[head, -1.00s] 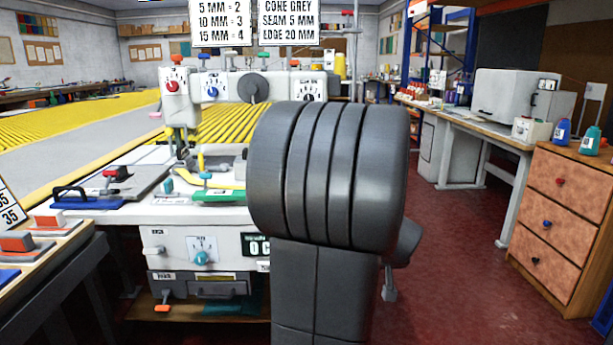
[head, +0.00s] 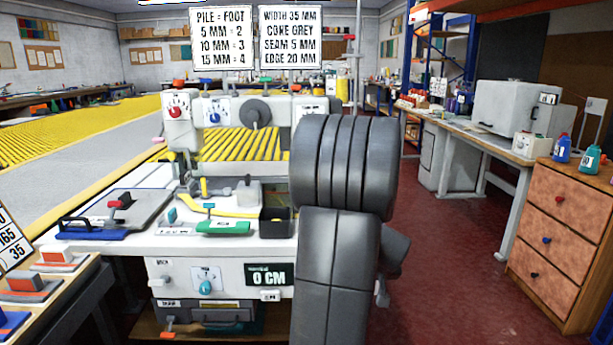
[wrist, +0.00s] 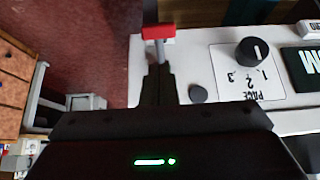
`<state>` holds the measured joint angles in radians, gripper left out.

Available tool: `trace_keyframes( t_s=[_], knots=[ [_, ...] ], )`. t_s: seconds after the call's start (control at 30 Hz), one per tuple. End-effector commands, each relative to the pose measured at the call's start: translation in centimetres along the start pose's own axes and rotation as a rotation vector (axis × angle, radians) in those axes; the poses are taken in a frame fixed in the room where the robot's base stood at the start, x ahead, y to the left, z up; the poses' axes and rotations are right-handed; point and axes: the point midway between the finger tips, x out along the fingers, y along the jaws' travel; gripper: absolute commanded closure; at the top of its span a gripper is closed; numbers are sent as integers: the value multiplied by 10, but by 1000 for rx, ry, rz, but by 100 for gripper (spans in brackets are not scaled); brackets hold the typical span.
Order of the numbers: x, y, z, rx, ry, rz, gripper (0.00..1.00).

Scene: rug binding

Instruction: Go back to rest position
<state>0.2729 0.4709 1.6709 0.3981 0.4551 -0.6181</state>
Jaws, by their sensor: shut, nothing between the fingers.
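My gripper (wrist: 158,70) shows in the wrist view with its dark fingers together and nothing between them. A red-topped lever (wrist: 157,32) stands just beyond the fingertips; I cannot tell whether they touch it. A black knob (wrist: 251,52) with an upside-down PACE scale is to the right on the white machine panel (wrist: 215,55). In the head view my grey arm covers the right part of the binding machine (head: 215,240), and my gripper is hidden behind it.
The 0 CM display (head: 269,275) is left of my arm. A black bin (head: 275,222) and a green-based tool (head: 222,227) lie on the machine table. A wooden drawer cabinet (head: 560,235) stands at the right. Red floor (head: 450,250) is open between.

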Motion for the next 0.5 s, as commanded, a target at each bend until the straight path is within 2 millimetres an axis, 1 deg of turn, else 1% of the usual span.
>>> trace_keyframes(
  t_s=[0.03, 0.5],
  knots=[
    [-4, 0, -4, -1, -16, -1, 100],
    [-7, 0, -16, 0, -159, -1, 100]
  ],
)
